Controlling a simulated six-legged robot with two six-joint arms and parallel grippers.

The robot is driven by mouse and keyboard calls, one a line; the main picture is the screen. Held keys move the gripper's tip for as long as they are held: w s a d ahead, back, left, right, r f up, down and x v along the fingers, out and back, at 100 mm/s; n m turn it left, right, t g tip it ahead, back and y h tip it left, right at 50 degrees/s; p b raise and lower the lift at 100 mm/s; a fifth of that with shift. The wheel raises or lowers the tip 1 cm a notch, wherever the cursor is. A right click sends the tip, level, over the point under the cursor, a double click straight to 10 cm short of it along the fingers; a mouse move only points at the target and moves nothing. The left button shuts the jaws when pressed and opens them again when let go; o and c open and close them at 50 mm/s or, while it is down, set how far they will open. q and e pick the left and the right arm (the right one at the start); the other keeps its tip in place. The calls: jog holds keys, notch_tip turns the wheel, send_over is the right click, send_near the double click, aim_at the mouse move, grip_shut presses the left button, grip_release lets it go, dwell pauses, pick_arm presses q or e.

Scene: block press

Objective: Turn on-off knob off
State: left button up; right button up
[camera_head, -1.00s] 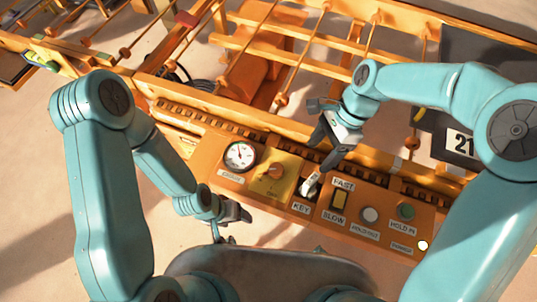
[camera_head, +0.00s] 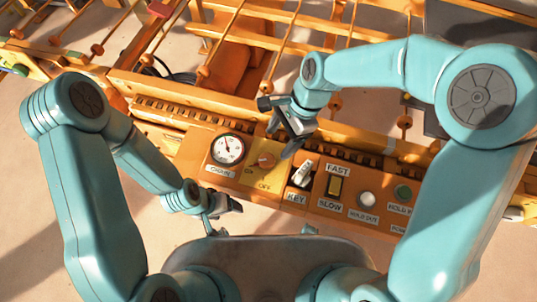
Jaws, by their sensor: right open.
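The on-off knob (camera_head: 267,160) is a small orange knob on a yellow plate (camera_head: 262,176) with ON and OFF labels, on the orange control panel. My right gripper (camera_head: 281,143) is open just above and to the right of the knob, with its fingers pointing down at the panel. I cannot tell whether a finger touches the knob. Nothing shows between its fingers. My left gripper (camera_head: 222,210) is low at the panel's front left edge, away from the knob; its jaws are too small and dark to read.
On the panel, a round gauge (camera_head: 228,150) is left of the knob. An orange frame with rods and beads stands behind.

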aim_at(267, 159)
jog(key=b+x, duration=0.1)
jog(key=x, duration=0.7)
jog(key=shift+a+f, duration=0.2)
jog(key=shift+f, duration=0.05)
jog(key=c, duration=1)
